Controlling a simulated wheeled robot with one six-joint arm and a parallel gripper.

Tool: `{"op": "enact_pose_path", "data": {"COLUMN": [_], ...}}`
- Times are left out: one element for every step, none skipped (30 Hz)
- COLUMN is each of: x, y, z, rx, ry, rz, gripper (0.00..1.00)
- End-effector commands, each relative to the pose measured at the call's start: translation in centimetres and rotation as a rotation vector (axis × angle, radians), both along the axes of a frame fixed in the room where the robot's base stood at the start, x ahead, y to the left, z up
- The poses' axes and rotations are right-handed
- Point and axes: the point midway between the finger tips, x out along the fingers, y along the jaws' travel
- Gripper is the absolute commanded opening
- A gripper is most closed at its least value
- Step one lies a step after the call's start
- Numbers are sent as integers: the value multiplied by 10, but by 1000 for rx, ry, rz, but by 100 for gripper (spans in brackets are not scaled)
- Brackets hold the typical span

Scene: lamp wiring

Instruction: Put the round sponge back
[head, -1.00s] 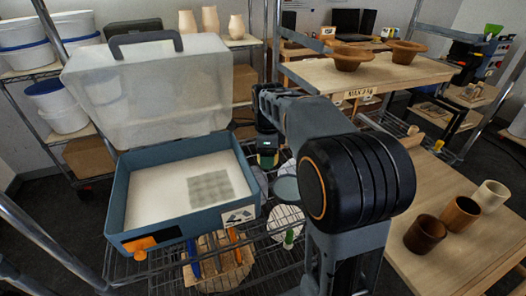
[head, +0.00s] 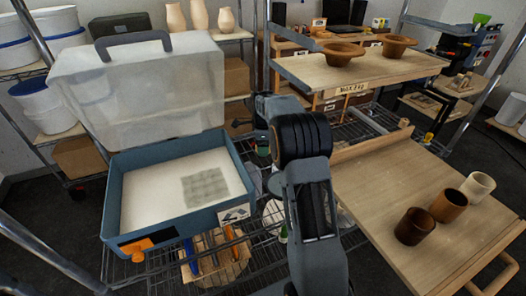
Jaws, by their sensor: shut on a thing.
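My gripper (head: 263,147) shows only in part, at the far end of my bent arm, just right of the open blue case. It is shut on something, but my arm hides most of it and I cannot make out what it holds. I cannot pick out the round sponge for certain. The blue case (head: 112,205) has a white inside with a grey checked patch (head: 204,187) at its right. Its cloudy lid (head: 140,90) stands open at the back.
Below the case, a round wooden board (head: 222,270) with blue and orange tools lies on the wire rack. At right, a wooden bench (head: 390,190) holds several cups (head: 447,205). A raised shelf (head: 375,68) behind it holds two brown bowls (head: 340,53).

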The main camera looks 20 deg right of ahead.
Motion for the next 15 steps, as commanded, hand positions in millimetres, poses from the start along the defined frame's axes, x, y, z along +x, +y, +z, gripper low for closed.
{"op": "enact_pose_path", "data": {"x": [1,2,3,5,5,5,4,4,4,4,5,5,5,5,5], "y": [-1,-1,-2,-3,-3,-3,-3,-3,-3,-3,-2,-2,-2,-2,-2], "z": [-1,-3,-5,-7,-10,-16,-20,-24,-29,-32,-35,-37,-37,-37,-37], "rx": [0,0,0,0,0,1,0,1,1,1,0,0,0,0,0], "ry": [0,0,0,0,1,2,3,2,2,2,1,0,-1,-1,-1], "rz": [0,0,0,-1,0,0,0,0,0,0,0,0,0,0,0], "gripper": [45,45,45,45,45,45,45,45,45,45,45,45,45,45,45]}}
